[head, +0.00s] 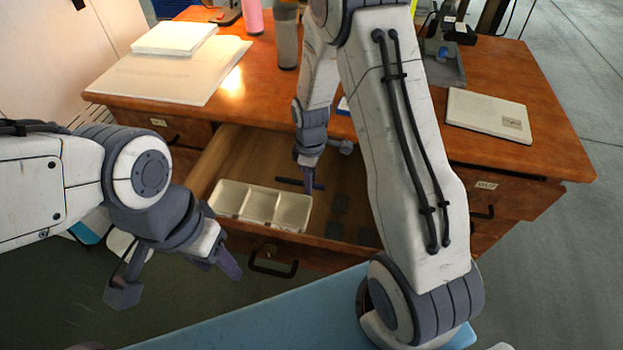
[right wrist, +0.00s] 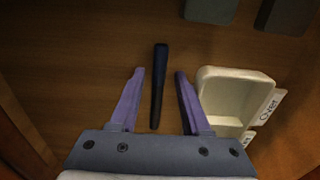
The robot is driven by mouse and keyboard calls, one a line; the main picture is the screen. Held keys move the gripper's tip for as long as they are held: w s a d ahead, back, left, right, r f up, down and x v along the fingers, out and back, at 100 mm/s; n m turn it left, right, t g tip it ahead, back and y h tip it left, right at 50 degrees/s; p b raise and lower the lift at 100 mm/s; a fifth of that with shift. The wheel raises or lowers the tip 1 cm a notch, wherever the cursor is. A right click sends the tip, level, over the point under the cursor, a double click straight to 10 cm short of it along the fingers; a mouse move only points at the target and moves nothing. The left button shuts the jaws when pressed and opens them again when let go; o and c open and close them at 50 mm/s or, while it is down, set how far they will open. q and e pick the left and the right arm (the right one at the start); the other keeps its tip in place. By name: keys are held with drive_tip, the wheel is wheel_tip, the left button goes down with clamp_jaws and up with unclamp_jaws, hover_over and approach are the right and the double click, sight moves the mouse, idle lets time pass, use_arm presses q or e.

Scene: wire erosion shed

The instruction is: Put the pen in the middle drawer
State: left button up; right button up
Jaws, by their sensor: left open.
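The middle drawer (head: 270,160) of the desk is pulled open, with its black handle at the front. A dark blue pen (right wrist: 159,85) lies on the drawer's wooden floor. It also shows in the head view (head: 289,181), partly hidden by my right gripper (head: 306,184). In the right wrist view my right gripper (right wrist: 158,95) is open, one purple finger on each side of the pen, with gaps between. My left gripper (head: 220,265) is open and empty, in front of the drawer at the left.
A white compartment tray (head: 262,205) sits in the drawer beside the pen, with dark flat squares (head: 338,202) to its right. On the desktop are a pad (head: 490,115), a large sheet (head: 165,75), a book (head: 178,37), a pink bottle (head: 253,17) and a cup (head: 287,40).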

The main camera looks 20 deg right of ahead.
wheel_tip(320, 180, up, 12)
drive_tip(key=p, duration=0.3)
drive_tip(key=s+a+r+m, duration=0.2)
drive_tip(key=s+a+r, duration=0.6)
drive_tip(key=s+a, duration=0.3)
drive_tip(key=s+a+r+m+y, duration=0.1)
drive_tip(key=s+a+r+m, duration=0.1)
drive_tip(key=s, duration=1)
drive_tip(key=shift+s+a+r, duration=0.15)
drive_tip(key=shift+s+a, duration=0.2)
drive_tip(key=shift+a, duration=0.05)
wheel_tip(320, 180, up, 17)
drive_tip(key=p, duration=1.7)
drive_tip(key=shift+r, duration=0.2)
drive_tip(key=shift+w+f, duration=0.1)
